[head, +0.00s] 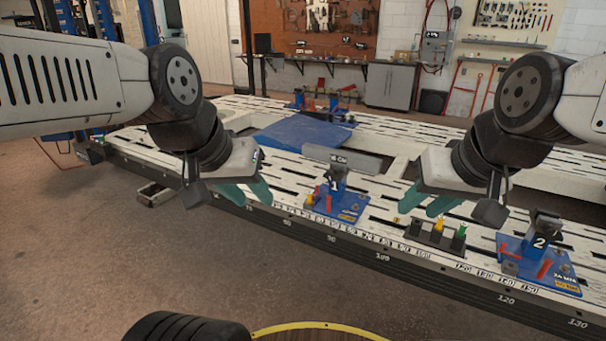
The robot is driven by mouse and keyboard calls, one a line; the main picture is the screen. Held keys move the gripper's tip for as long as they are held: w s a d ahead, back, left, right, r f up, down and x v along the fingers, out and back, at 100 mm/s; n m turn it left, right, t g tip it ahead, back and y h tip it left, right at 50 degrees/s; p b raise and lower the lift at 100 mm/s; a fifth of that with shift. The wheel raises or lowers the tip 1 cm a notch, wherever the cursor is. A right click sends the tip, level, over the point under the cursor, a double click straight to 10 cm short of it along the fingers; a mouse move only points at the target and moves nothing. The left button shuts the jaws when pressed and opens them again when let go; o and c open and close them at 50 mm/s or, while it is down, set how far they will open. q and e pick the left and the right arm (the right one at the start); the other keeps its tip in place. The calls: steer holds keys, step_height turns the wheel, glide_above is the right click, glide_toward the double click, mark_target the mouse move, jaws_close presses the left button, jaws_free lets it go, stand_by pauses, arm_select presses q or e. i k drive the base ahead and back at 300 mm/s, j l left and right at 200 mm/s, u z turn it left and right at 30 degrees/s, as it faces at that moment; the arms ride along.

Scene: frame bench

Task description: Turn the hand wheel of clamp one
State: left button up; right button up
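Clamp one (338,204) is a blue base marked "1" with a dark upright block and red parts. It stands on the slotted white frame bench (290,172) near its front edge. Its hand wheel is too small to make out clearly. My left gripper (248,193) is left of clamp one, its teal fingers spread, empty and apart from the clamp. My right gripper (427,204) is right of clamp one, fingers also spread and empty, above a small dark holder (424,237).
Clamp two (541,252), marked "2", stands at the right front. The holder has yellow and green pieces. A grey bar (347,158) and a blue plate (303,134) lie behind clamp one. The bench's front edge carries a numbered scale.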

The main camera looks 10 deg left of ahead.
mark_target(330, 174)
steer(key=i+l+u, duration=0.5)
steer(key=i+l, duration=0.15)
steer(key=i, duration=0.5)
steer(key=i+l+u, duration=0.5)
steer(key=i+l, duration=0.55)
